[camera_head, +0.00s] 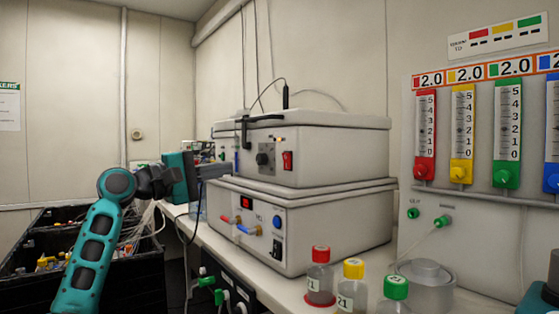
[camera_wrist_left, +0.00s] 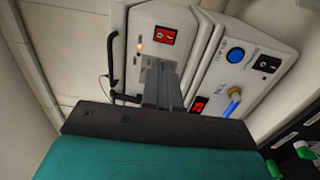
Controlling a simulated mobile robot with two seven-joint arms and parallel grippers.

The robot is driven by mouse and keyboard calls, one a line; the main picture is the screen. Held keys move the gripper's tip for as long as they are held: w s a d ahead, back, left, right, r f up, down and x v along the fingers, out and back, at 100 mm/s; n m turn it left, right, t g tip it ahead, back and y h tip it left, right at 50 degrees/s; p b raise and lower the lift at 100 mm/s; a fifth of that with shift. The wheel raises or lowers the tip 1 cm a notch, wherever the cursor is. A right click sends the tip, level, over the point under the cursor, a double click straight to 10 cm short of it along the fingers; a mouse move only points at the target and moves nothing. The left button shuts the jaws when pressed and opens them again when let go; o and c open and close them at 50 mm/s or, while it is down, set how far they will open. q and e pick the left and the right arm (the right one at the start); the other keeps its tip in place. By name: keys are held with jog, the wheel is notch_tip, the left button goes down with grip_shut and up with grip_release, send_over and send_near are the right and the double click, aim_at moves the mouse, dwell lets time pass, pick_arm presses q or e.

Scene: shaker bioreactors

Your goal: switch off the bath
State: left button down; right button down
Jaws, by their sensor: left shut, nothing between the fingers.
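Two white boxes are stacked on the bench. The upper box (camera_head: 330,155) has a lid with a black handle, a dark knob (camera_head: 266,158), a small amber light and a red rocker switch (camera_head: 287,160); the switch also shows in the wrist view (camera_wrist_left: 164,36). The lower box (camera_head: 340,228) has a lit red display (camera_head: 246,202), a blue button (camera_head: 276,221) and a black switch (camera_head: 277,248). I cannot tell which box is the bath. My left gripper (camera_head: 226,169) is shut and empty, left of the upper box's front. In the wrist view its fingers (camera_wrist_left: 162,68) point toward that panel, covering part of it.
Bottles with red (camera_head: 320,254), yellow (camera_head: 354,268) and green (camera_head: 396,287) caps stand at the bench's front right. A panel of coloured flow meters (camera_head: 462,130) is at the right. Red and blue hose fittings (camera_head: 247,230) stick out from the lower box. Black crates (camera_head: 40,235) stand at the left.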

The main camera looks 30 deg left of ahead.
aim_at(286, 157)
pick_arm(q)
jog(key=x, duration=1.4)
jog(key=shift+d+p, duration=0.1)
jog(key=shift+p, duration=0.25)
